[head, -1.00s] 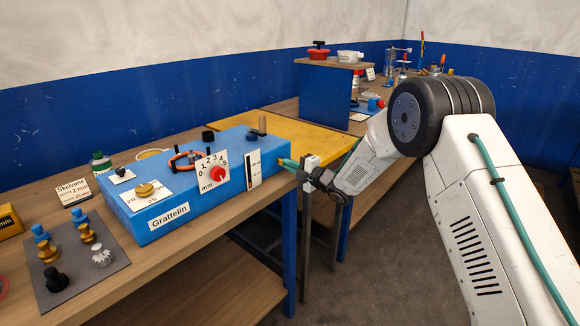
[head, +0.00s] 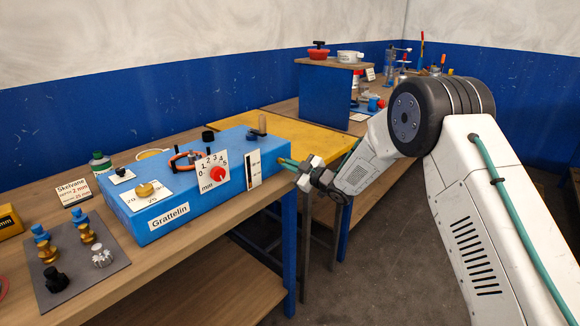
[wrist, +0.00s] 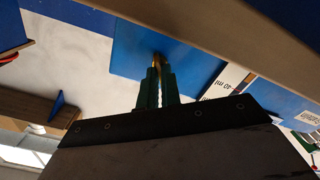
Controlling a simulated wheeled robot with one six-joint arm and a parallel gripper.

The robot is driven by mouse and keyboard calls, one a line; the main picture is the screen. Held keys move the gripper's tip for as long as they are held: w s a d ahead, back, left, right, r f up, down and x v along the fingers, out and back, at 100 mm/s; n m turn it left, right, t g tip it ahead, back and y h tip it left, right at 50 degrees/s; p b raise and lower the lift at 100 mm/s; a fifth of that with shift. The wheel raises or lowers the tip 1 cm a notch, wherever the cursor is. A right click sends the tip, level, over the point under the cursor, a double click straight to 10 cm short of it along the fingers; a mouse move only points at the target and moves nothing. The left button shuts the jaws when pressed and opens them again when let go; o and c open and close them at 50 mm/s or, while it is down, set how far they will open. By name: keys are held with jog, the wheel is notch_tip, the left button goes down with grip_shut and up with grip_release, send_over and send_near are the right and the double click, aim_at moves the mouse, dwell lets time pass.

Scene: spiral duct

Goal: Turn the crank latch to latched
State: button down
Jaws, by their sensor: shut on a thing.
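The blue machine box (head: 165,220), labelled Grattelin, stands on the wooden bench. My gripper (head: 285,162) is at its right end, with its green fingers reaching to the end face. In the wrist view my gripper (wrist: 158,70) is shut on a narrow brass-coloured part (wrist: 156,60) in front of the blue end face (wrist: 125,50). This part looks like the crank latch's handle. The fingers cover most of it, so I cannot tell the latch's position.
A white dial plate with a red knob (head: 217,174) is on the box front. A brass knob (head: 145,189) and a post (head: 262,124) stand on top. A grey mat (head: 75,258) with several knobs lies left. A yellow surface (head: 310,140) is behind my gripper.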

jog(key=m, duration=0.6)
jog(key=shift+f, duration=0.1)
jog(key=shift+m, duration=0.3)
dwell(0.3)
jog(key=c, duration=1.6)
grip_release()
jog(key=v, duration=0.8)
